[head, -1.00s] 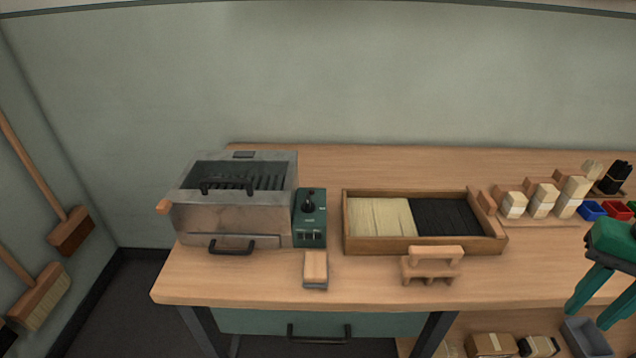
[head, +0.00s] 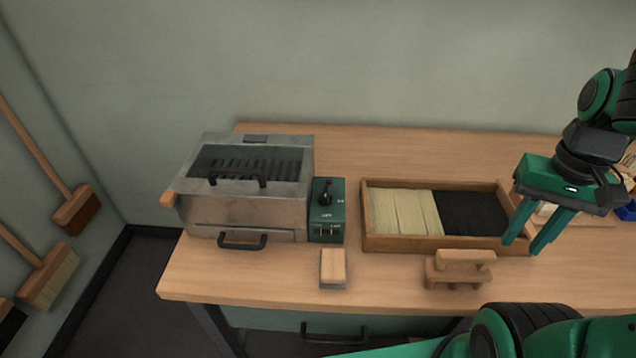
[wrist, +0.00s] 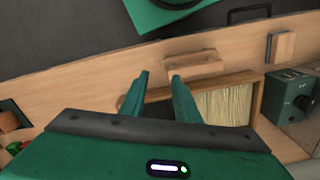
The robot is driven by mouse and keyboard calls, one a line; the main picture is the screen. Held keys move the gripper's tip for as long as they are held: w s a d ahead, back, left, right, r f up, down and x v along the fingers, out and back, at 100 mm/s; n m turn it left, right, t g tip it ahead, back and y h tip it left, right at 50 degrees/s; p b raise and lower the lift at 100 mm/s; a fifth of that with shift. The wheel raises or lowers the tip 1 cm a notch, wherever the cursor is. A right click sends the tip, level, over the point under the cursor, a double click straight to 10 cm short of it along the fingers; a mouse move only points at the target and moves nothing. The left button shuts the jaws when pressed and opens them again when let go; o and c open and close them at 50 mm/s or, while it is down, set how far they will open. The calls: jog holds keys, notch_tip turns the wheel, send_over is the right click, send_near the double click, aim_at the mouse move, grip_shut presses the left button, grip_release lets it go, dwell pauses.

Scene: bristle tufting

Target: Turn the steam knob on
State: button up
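The steam knob (head: 325,193) is a black knob with a pointer on top of a green control box (head: 328,228), fixed at the right side of the metal steamer (head: 245,212). In the wrist view the knob (wrist: 303,102) shows at the right edge on the green box (wrist: 284,86). My gripper (head: 522,247) hangs over the right end of the bristle tray, well to the right of the knob. Its fingers are apart with nothing between them, as the wrist view also shows (wrist: 158,80).
A wooden tray (head: 370,243) of pale and black bristles lies between the control box and my gripper. A wooden stand (head: 460,268) and a small block (head: 333,267) sit near the front edge. Brooms (head: 75,208) hang at left.

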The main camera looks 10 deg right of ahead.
notch_tip(320, 180, up, 4)
jog(key=n, duration=0.4)
send_over(326, 190)
notch_tip(326, 190, down, 10)
jog(key=shift+r, duration=0.1)
grip_shut()
